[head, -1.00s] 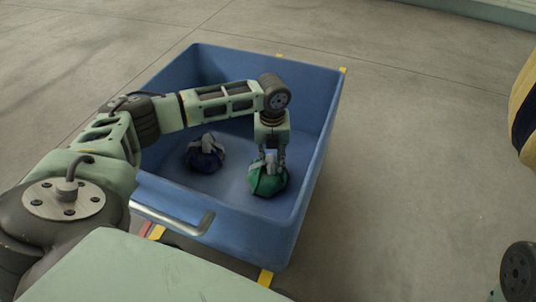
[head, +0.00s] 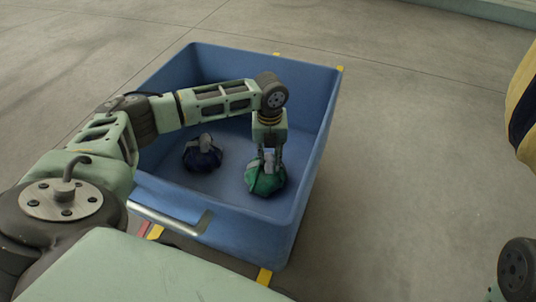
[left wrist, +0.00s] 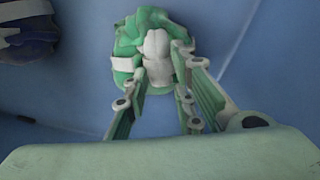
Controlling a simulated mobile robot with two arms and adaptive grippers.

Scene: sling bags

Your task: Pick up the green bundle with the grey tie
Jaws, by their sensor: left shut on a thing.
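The green bundle (head: 265,180) with its grey tie (head: 269,163) rests on the floor of the blue bin, near its right side. My left gripper (head: 269,158) reaches down from above and is shut on the grey tie at the top of the bundle. In the left wrist view the bundle (left wrist: 128,45) shows at the top middle, with the fingers of my left gripper (left wrist: 160,60) on either side of the pale tie (left wrist: 155,44). My right gripper does not show.
The blue bin (head: 316,135) has raised walls around the bundles. A dark blue bundle (head: 202,156) with a grey tie lies to the left of the green one, also in the left wrist view (left wrist: 27,38). A metal handle (head: 170,218) runs along the near wall.

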